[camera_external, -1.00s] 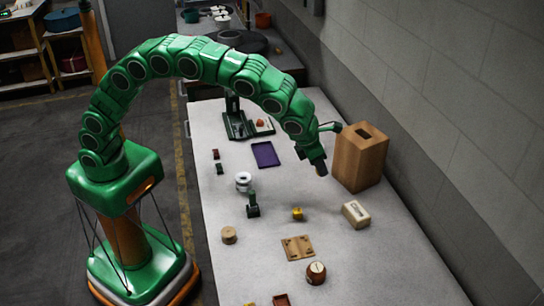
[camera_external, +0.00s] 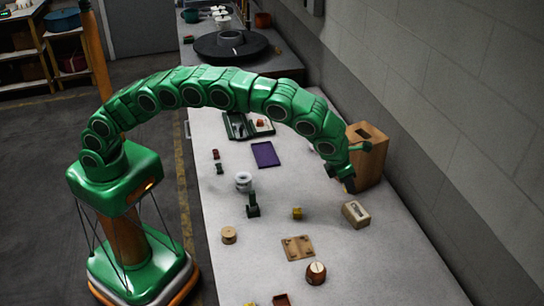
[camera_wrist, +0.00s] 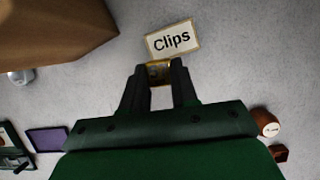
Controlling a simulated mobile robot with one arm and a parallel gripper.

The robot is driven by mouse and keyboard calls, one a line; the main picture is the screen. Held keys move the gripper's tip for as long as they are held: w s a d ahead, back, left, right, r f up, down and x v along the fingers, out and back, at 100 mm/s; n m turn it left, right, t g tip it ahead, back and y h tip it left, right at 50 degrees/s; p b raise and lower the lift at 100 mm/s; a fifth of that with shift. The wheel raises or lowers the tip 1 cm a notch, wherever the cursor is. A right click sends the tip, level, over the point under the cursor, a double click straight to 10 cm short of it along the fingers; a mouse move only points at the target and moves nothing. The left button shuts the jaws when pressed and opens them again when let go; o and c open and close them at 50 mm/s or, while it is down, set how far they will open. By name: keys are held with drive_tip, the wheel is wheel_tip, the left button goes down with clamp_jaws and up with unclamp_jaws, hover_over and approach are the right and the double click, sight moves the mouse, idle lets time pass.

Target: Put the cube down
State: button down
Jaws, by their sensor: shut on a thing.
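My gripper (camera_external: 348,187) is over the right side of the table, just above and behind the Clips box. In the wrist view my gripper (camera_wrist: 160,77) has its fingertips shut on a small yellowish cube (camera_wrist: 158,70) with a dark face. The fingers partly cover the cube. In the external view the held cube cannot be made out. Another small yellow block (camera_external: 297,213) stands on the table, left of the Clips box.
The cream Clips box (camera_external: 356,214) also shows just ahead of the fingertips in the wrist view (camera_wrist: 172,40). A tall wooden box (camera_external: 370,155) stands by the wall. A purple tray (camera_external: 265,154), a wooden plate (camera_external: 298,248) and a small barrel (camera_external: 316,273) lie around. Bare table separates them.

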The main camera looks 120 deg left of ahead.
sight(359, 210)
drive_tip(key=shift+w+a+f, duration=0.15)
drive_tip(key=shift+w+f, duration=0.5)
drive_tip(key=shift+w+a+f, duration=0.15)
drive_tip(key=shift+w+f, duration=0.35)
drive_tip(key=shift+f, duration=0.15)
drive_tip(key=shift+w+a+f, duration=0.15)
drive_tip(key=shift+w+f, duration=0.35)
drive_tip(key=shift+f, duration=0.15)
drive_tip(key=shift+f, duration=0.1)
drive_tip(key=shift+w+a+f, duration=0.1)
drive_tip(key=shift+w+f, duration=0.15)
drive_tip(key=shift+f, duration=1.5)
drive_tip(key=shift+f, duration=0.15)
drive_tip(key=c, duration=0.9)
unclamp_jaws()
drive_tip(key=shift+o, duration=0.2)
